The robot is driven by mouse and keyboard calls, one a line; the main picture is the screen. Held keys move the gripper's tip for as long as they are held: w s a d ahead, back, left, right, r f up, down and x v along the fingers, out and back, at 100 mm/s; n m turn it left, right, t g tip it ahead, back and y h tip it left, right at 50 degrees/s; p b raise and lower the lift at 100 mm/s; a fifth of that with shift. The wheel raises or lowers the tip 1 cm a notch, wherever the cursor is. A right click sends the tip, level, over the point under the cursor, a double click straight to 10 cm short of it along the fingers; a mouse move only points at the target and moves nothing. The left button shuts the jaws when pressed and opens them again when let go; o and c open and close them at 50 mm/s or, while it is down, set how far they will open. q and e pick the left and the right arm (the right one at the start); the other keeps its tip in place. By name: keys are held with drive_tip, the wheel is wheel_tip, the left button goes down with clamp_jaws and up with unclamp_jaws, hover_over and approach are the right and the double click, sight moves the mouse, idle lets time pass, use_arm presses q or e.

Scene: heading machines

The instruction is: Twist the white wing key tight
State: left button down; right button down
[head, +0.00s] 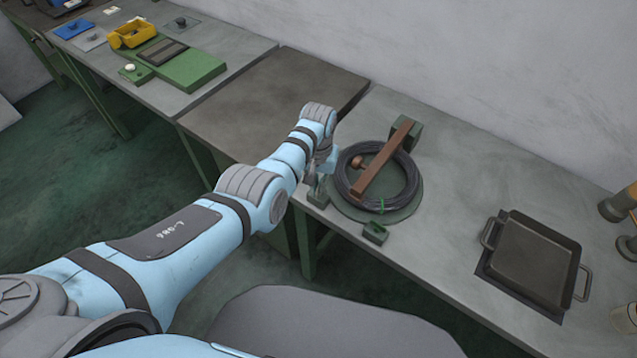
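My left arm reaches in from the left, and its gripper (321,178) points down at the left edge of a round green fixture (408,208). The wrist covers much of the gripper, so I cannot tell whether its fingers are open or shut. The fixture holds a coil of dark wire (408,178). A brown bar (384,158) lies across the coil, with a copper-coloured knob (357,162) beside it. A green post (317,193) stands just below the gripper. I cannot make out a white wing key here; the gripper and wrist may hide it. My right gripper is not in view.
A dark square pan (535,252) with two handles lies on the grey bench to the right. A small green block (375,232) sits at the front bench edge. Further left are a green device (190,68) and a yellow box (132,33). The brown bench section (270,100) is bare.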

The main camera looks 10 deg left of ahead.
use_arm(q)
drive_tip(key=m, duration=1.1)
drive_tip(key=shift+m, duration=0.4)
drive_tip(key=m, duration=1)
drive_tip(key=shift+m, duration=0.3)
drive_tip(key=c, duration=1.8)
unclamp_jaws()
drive_tip(key=shift+r, duration=0.1)
